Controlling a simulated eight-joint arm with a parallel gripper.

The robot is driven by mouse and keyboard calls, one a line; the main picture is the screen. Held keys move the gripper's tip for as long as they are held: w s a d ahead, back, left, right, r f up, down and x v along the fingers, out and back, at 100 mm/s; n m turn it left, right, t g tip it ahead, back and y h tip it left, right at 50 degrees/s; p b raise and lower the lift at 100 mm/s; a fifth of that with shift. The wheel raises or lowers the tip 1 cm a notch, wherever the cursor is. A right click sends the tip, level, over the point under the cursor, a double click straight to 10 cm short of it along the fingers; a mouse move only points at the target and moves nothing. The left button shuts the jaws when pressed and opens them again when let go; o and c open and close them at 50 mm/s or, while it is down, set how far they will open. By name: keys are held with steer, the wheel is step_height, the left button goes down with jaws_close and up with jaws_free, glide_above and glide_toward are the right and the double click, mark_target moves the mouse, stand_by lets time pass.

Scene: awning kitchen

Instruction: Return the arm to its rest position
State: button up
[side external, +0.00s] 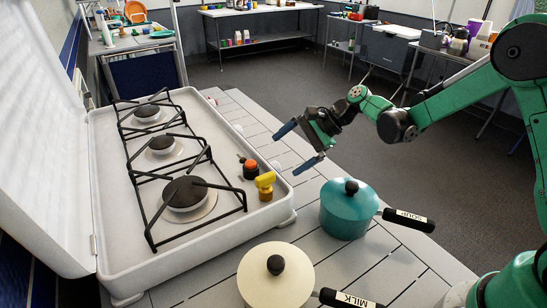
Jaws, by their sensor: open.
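My gripper (297,147) is at the end of my green and black arm, which reaches in from the right. Its two blue-tipped fingers are spread apart with nothing between them. It hangs in the air to the right of the white camping stove (115,215), beyond the teal pot. The teal pot (349,212) has its lid on and a black handle marked SOUP pointing right. The cream pot (277,279) also has its lid on, and its black handle is marked MILK. Both pots stand on the slatted table.
The stove has black grates over several burners, and its lid (45,130) stands open at left. An orange-topped knob (250,168) and a yellow knob (265,185) sit at its right edge. The slatted table (375,265) is partly bare. Shelves and tables stand farther back.

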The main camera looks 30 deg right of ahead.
steer(key=shift+v, duration=0.95)
steer(key=shift+a+r, duration=0.15)
steer(key=shift+r, duration=0.05)
steer(key=s+r+n+h, duration=0.2)
steer(key=s+n, duration=0.3)
steer(key=s+d+r+n+t+h, duration=0.1)
steer(key=s+r+n+h, duration=0.1)
steer(key=s+n, duration=0.3)
steer(key=s+d+r+n+t+h, duration=0.1)
steer(key=s+r+n+h, duration=0.1)
steer(key=s+n, duration=0.3)
steer(key=shift+r+h, duration=0.1)
steer(key=shift+h, duration=0.8)
steer(key=shift+s+n, duration=0.2)
steer(key=shift+n, duration=0.3)
steer(key=shift+c, duration=0.2)
